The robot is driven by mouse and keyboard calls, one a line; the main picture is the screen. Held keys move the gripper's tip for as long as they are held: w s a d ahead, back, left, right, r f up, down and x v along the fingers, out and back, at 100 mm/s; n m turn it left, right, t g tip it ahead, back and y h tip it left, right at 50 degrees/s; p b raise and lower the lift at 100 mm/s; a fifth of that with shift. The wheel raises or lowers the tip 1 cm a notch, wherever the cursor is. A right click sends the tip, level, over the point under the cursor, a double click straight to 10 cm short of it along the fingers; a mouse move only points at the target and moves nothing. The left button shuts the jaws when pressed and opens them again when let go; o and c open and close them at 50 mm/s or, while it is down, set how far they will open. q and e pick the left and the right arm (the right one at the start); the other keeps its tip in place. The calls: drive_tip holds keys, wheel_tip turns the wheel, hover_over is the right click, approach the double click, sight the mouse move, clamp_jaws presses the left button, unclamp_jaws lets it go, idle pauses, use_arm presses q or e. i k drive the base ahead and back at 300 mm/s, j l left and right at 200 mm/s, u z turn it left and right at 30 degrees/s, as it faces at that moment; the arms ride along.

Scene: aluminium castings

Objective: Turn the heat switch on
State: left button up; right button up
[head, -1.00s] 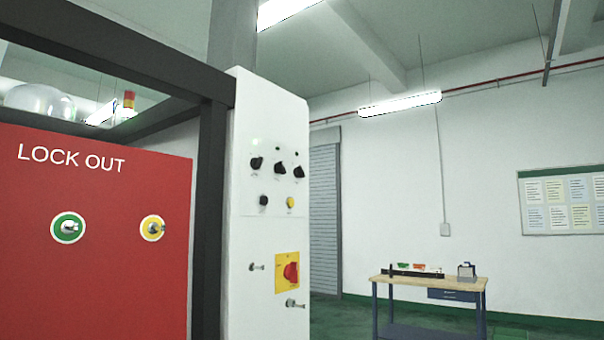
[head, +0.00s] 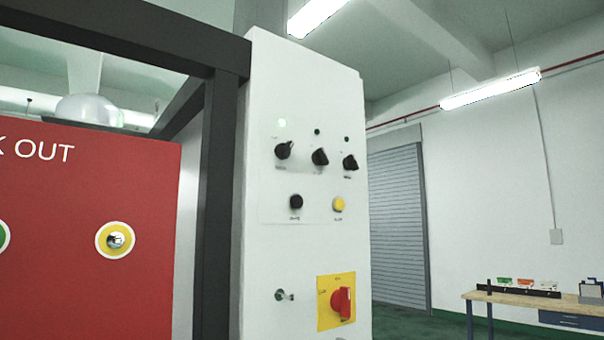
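A white control cabinet (head: 262,90) stands near the middle of the head view. Its panel has a row of three black rotary knobs: a left knob (head: 284,150), a middle knob (head: 320,157) and a right knob (head: 350,162). The labels are too small to read, so I cannot tell which is the heat switch. A small light above the left knob looks pale green; two dark green lights sit above the others. Below are a black button (head: 296,202) and a yellow button (head: 339,204). A red rotary switch (head: 342,303) sits on a yellow plate lower down. Neither gripper shows.
A red board (head: 80,240) with lock-out lettering and a dark frame post (head: 216,200) stand left of the cabinet. A key or lock (head: 285,295) sticks out of the cabinet front. A workbench (head: 540,302) stands at the right, by the far wall. Green floor shows between.

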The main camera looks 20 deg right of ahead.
sight(349, 164)
drive_tip(key=i+l+u, duration=0.2)
drive_tip(key=l+u, duration=0.2)
drive_tip(key=l, duration=0.2)
drive_tip(key=i+l+u, duration=0.1)
drive_tip(key=l+u, duration=0.75)
drive_tip(key=l, duration=0.35)
drive_tip(key=k+l+u, duration=0.15)
drive_tip(key=l+u, duration=0.3)
drive_tip(key=l, duration=0.15)
